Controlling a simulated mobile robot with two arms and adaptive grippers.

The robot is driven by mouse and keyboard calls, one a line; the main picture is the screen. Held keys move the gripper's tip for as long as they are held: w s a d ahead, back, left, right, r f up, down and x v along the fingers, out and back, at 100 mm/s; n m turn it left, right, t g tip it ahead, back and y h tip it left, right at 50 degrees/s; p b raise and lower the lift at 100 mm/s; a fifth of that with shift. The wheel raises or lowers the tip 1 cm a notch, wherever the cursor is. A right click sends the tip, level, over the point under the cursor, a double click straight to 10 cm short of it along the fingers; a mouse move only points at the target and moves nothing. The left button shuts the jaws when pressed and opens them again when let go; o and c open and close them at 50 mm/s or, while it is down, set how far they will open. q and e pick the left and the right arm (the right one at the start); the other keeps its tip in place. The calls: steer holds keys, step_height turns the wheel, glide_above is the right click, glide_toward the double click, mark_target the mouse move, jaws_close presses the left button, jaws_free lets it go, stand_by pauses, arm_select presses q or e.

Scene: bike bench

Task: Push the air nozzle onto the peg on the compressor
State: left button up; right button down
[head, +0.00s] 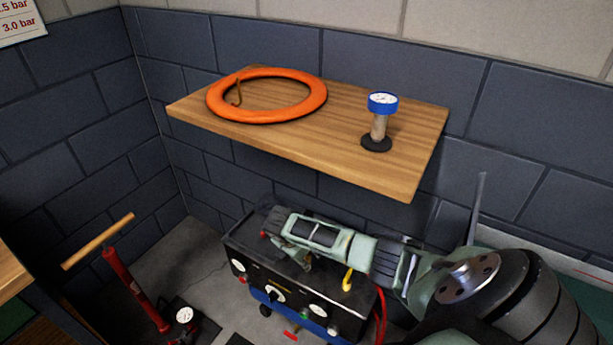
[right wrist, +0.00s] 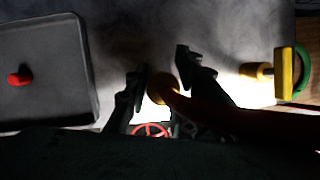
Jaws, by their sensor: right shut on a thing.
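The dark compressor (head: 245,258) stands on the floor below the shelf, with dials and knobs on its front. My right gripper (head: 303,260) is low over its top in the head view. In the right wrist view my right gripper (right wrist: 165,82) is shut on a rounded brass-yellow piece, which looks like the air nozzle (right wrist: 160,88). A dark reddish hose runs from it to the right. A short red stub (right wrist: 20,78) is on a dark panel at the left, apart from the nozzle. I cannot tell whether it is the peg. My left gripper is not in view.
A yellow piece with a green handle (right wrist: 288,75) juts out at the right. A red floor pump (head: 130,285) stands left of the compressor.

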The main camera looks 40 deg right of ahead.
steer(key=shift+f+b, duration=0.3)
steer(key=shift+f, duration=0.25)
steer(key=c, duration=1.4)
jaws_free()
steer(key=shift+c, duration=0.2)
steer(key=v, duration=1.2)
steer(key=shift+a, duration=0.15)
